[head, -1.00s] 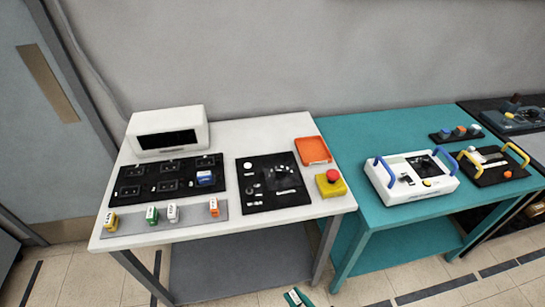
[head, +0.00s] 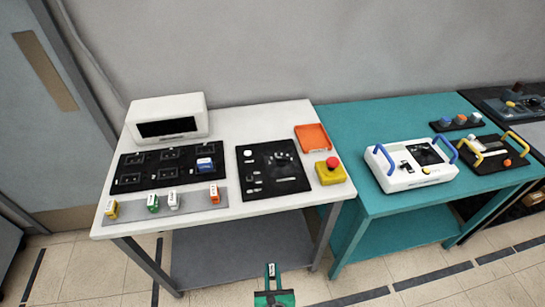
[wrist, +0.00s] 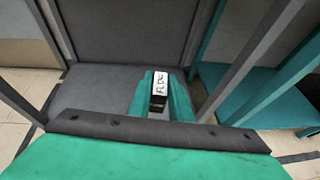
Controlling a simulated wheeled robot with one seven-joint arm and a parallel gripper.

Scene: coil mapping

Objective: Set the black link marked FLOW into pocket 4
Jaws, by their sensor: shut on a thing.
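My gripper (head: 273,290) is low in front of the white table at the bottom of the head view. In the wrist view, its green fingers (wrist: 160,97) are shut on the black link (wrist: 159,84), whose white label reads FLOW. The link's top also shows in the head view (head: 271,268). The black pocket board (head: 131,161) lies on the white table, well above and left of my gripper. It has two rows of pockets, and a blue block (head: 205,164) sits in the lower right one. The pocket numbers are too small to read.
A grey strip (head: 132,212) along the front holds yellow, green, white and orange links. A black panel (head: 262,188), orange tray (head: 312,143), red-topped yellow button box (head: 329,172) and white instrument box (head: 166,116) share the white table. A teal table (head: 345,121) stands to the right.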

